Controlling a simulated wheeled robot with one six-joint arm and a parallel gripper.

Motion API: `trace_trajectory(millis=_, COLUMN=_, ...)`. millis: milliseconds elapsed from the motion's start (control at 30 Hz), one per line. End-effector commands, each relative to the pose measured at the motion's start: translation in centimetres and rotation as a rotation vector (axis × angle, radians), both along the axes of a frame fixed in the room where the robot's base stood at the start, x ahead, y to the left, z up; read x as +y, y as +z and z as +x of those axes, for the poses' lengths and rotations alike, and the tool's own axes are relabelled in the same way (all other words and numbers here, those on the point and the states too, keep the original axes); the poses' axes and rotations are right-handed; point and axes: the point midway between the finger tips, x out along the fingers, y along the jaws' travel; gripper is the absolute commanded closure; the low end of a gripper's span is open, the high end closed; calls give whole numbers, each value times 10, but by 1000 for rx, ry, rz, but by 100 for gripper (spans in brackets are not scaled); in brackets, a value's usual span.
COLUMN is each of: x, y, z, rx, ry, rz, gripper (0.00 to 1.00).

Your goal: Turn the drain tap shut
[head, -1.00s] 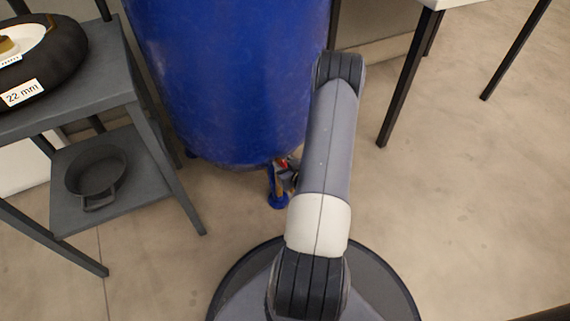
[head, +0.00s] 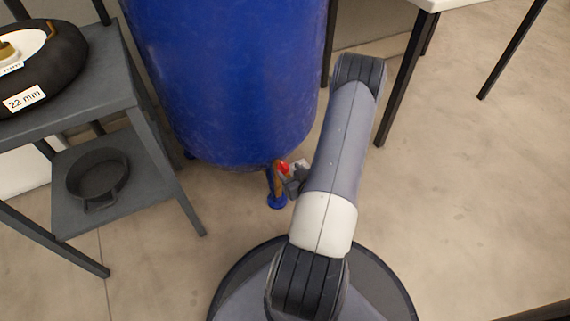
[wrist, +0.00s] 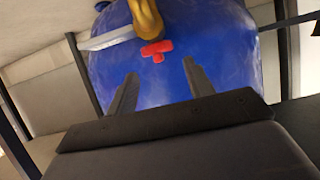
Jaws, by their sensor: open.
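The drain tap has a red handle (head: 283,168) and sits low at the bottom of the blue tank (head: 225,80), near a blue foot (head: 277,201). In the wrist view the red handle (wrist: 157,50) is a small cross shape below a brass pipe (wrist: 147,18), with a pale bar going left. My gripper (wrist: 160,80) is open and empty, its two fingers apart, pointing at the tank with the red handle beyond and between the tips. In the head view my gripper (head: 293,178) is partly hidden by my arm, close to the right of the tap.
A grey shelf stand (head: 120,85) stands at the left, with a black ring marked 22 mm (head: 60,75) on top and a dark pan (head: 97,180) below. A white-topped table with black legs (head: 400,85) stands at the right. The floor at the right is clear.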

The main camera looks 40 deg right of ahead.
Motion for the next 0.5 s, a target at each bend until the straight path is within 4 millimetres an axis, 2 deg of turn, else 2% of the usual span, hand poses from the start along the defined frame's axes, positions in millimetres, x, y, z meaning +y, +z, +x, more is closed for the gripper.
trace_trajectory(millis=33, x=1, y=6, z=-10, rx=2, ry=-7, rz=3, gripper=50)
trace_trajectory(millis=200, x=6, y=15, z=-32, rx=1, ry=-5, rz=1, gripper=50)
trace_trajectory(millis=500, x=11, y=21, z=-49, rx=0, ry=0, rz=-1, gripper=50)
